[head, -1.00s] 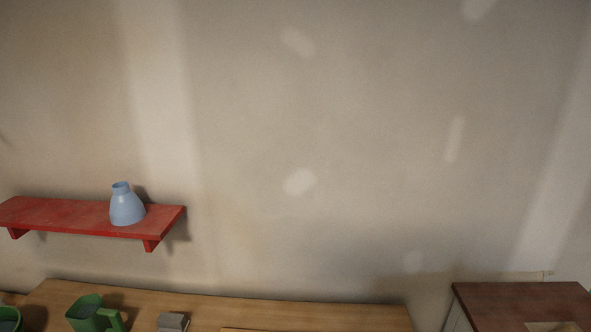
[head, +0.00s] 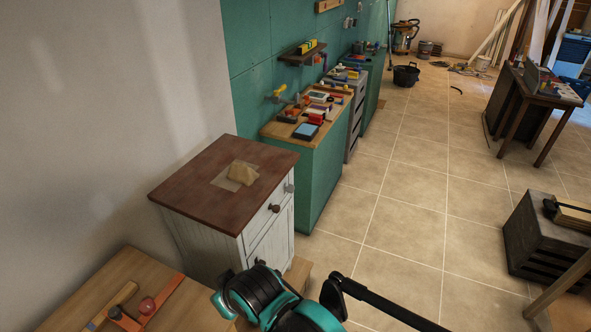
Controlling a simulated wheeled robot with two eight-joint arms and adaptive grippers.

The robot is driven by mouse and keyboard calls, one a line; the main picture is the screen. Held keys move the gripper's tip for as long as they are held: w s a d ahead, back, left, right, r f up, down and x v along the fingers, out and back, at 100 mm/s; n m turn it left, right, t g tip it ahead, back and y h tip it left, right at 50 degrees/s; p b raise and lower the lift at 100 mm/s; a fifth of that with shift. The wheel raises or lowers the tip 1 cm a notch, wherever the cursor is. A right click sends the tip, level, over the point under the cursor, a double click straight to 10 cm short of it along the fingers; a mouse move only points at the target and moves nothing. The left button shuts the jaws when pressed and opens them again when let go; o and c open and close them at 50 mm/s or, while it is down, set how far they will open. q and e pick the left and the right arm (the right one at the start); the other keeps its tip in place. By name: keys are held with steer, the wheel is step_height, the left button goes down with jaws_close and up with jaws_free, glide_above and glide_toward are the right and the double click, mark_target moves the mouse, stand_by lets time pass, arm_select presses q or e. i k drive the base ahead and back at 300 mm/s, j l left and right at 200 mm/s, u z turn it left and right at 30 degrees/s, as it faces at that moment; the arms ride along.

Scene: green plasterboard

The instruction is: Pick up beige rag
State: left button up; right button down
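A beige rag (head: 242,172) lies crumpled on a flat pale square on the dark red-brown top of a white cabinet (head: 187,194), left of the middle in the head view. Part of my arm, teal and black, shows at the bottom centre, nearer to me than the cabinet and apart from the rag. I cannot make out fingertips on it, and neither gripper can be seen.
A wooden table (head: 150,277) with tools is at the bottom left. Behind the cabinet, a green workbench (head: 312,172) carries many small items. Tiled floor (head: 400,215) lies open to the right. A dark crate (head: 545,235) stands at the right edge.

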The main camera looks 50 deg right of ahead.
mark_target(239, 172)
steer(key=z, duration=1.2)
steer(key=u, duration=0.5)
steer(key=i+l+u, duration=0.15)
steer(key=l+u, duration=0.55)
steer(key=i+l+u, duration=0.1)
steer(key=l+u, duration=0.25)
